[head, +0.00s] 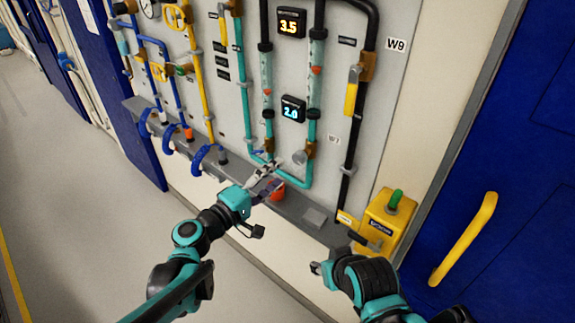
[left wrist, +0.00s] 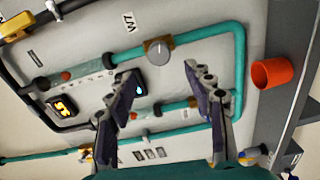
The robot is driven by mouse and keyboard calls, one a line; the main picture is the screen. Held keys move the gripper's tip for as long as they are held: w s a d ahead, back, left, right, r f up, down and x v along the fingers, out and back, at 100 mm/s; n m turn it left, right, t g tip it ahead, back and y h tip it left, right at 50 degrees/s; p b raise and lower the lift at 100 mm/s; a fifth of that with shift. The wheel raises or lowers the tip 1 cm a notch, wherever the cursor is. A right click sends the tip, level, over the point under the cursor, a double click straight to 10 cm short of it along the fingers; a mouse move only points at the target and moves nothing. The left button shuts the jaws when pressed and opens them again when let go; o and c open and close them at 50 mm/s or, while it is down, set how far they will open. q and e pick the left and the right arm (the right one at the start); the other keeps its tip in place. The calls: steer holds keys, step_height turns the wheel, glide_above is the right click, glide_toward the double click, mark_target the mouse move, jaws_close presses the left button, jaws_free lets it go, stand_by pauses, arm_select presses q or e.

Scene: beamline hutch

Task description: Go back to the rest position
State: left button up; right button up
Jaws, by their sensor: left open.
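My left gripper (head: 266,178) is open and empty in front of the pipe panel, just above the grey ledge. Its two fingers (left wrist: 165,95) stand apart in the left wrist view, with a grey round knob (left wrist: 160,41) on the teal pipe beyond them. No object shows between the fingers. My right arm comes in at the lower right of the head view, near the yellow box. A small part at its left end shows, but the state of my right gripper cannot be made out.
An orange cup (head: 277,191) stands on the ledge (head: 312,217) close to my left gripper. The yellow box (head: 383,222) with a green knob is near my right arm. A blue door (head: 500,220) with a yellow handle (head: 463,240) is at right. Floor (head: 80,220) at left is clear.

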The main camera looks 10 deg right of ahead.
arm_select(q)
steer(key=shift+v, duration=1.15)
steer(key=s+a+f+m+g+y, duration=0.1)
steer(key=s+a+f+m+y, duration=0.1)
steer(key=s+a+f+y, duration=0.2)
steer(key=s+a+f+m+g+y, duration=0.1)
steer(key=s+a+f+y, duration=0.3)
steer(key=s+a, duration=0.4)
steer(key=s+a+f+m+g+y, duration=0.2)
steer(key=s+a+f+m+y, duration=0.1)
steer(key=a, duration=0.9)
steer(key=s+f+y, duration=0.1)
steer(key=s+y, duration=0.1)
steer(key=y, duration=0.1)
steer(key=shift+s+a+f+m, duration=0.3)
steer(key=shift+s+f+m, duration=0.1)
stand_by(1.7)
